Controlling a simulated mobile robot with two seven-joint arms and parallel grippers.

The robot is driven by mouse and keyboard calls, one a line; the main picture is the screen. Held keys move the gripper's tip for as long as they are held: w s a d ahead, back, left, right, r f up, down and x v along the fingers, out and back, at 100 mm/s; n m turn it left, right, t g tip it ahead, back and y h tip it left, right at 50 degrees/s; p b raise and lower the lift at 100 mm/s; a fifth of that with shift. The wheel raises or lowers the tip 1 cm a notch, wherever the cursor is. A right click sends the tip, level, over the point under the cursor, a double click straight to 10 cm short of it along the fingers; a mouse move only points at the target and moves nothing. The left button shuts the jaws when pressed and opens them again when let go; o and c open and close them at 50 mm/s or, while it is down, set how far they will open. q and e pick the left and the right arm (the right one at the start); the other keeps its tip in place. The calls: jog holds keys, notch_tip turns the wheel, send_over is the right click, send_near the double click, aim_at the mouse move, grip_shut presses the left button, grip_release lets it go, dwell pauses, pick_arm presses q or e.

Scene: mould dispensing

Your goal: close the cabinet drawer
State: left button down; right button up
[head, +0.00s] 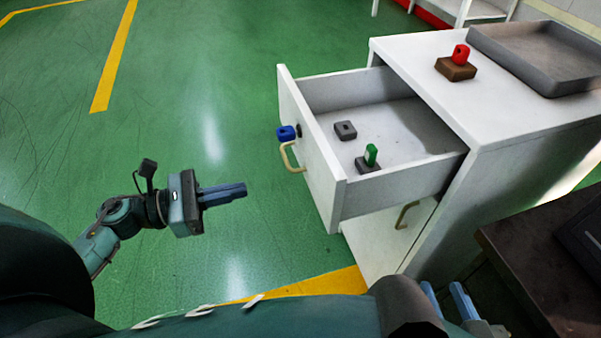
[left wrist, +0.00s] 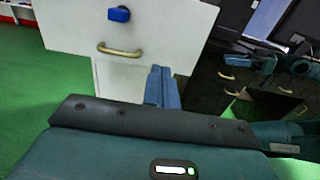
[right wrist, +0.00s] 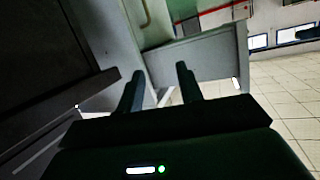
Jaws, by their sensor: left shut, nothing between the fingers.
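The white cabinet drawer (head: 325,165) is pulled well out of the white cabinet (head: 420,75). Its front has a brass handle (head: 290,158) and a blue knob-like block (head: 286,132); the front also faces the left wrist view (left wrist: 130,28). Inside lie a grey block (head: 345,130) and a green piece on a grey base (head: 369,160). My left gripper (head: 245,190) is shut and empty, left of the drawer front and apart from it. My right gripper (head: 450,292) is at the bottom edge in the head view; the right wrist view shows its two fingers (right wrist: 158,90) spread with nothing between them.
On the cabinet top are a red piece on a brown base (head: 456,68) and a grey tray (head: 545,55). A second handle (head: 407,215) shows below the drawer. A dark table (head: 530,250) stands at the right. Green floor left of the drawer is clear.

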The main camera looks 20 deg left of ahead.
aim_at(313, 173)
pick_arm(q)
jog(key=p+x, duration=0.1)
jog(key=x, duration=1)
jog(key=shift+w+r+p, duration=0.1)
jog(key=shift+p, duration=0.2)
jog(key=shift+w+d, duration=0.15)
jog(key=shift+d, duration=0.1)
jog(key=shift+w+d, duration=0.1)
jog(key=shift+d, duration=0.1)
pick_arm(e)
jog(key=shift+a+f+g, duration=0.1)
jog(key=shift+a+g, duration=0.1)
jog(key=shift+g, duration=0.1)
jog(key=shift+w, duration=0.2)
